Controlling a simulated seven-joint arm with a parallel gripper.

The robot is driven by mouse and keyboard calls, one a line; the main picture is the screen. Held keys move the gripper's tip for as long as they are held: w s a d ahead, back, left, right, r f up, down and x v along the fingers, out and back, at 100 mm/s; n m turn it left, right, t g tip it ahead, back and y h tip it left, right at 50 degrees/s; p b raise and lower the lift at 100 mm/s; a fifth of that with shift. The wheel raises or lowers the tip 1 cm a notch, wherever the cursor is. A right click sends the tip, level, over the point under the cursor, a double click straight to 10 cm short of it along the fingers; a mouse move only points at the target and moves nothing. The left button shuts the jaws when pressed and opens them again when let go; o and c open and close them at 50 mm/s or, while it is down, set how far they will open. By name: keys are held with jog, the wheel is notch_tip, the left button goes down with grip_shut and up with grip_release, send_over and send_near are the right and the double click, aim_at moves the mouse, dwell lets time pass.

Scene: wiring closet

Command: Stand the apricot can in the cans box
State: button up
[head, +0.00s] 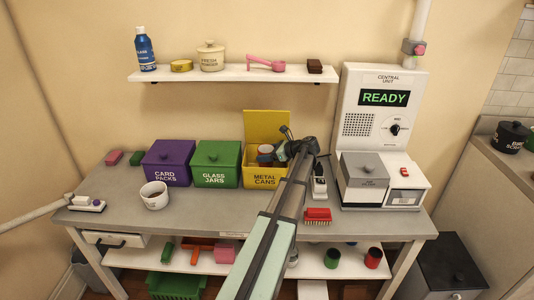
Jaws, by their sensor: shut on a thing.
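The yellow cans box (258,180), labelled "METAL CANS", stands on the workbench with its lid up at the back. A small can (265,150) with pale, reddish and blue parts shows at the box's opening, upright or nearly so. Its label is too small to read. My gripper (279,150) is at the right part of the box's opening, shut, right beside this can. The fingers and what they grip are partly hidden by my own wrist. The can's lower part is hidden by the box's front wall, so I cannot tell whether it touches the bottom.
A green "GLASS JARS" box (215,178) and a purple "CARD PACKS" box (167,170), both lidded, stand left of the cans box. A white pot (154,197) stands in front. A red brush (318,215) and the central unit (382,110) are right. A wall shelf (230,74) hangs above.

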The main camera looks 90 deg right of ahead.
jog(key=shift+f, duration=0.1)
jog(key=o, duration=1.6)
jog(key=shift+f, duration=0.15)
jog(key=shift+r, duration=0.55)
jog(key=v, duration=1.2)
jog(key=shift+r, duration=0.15)
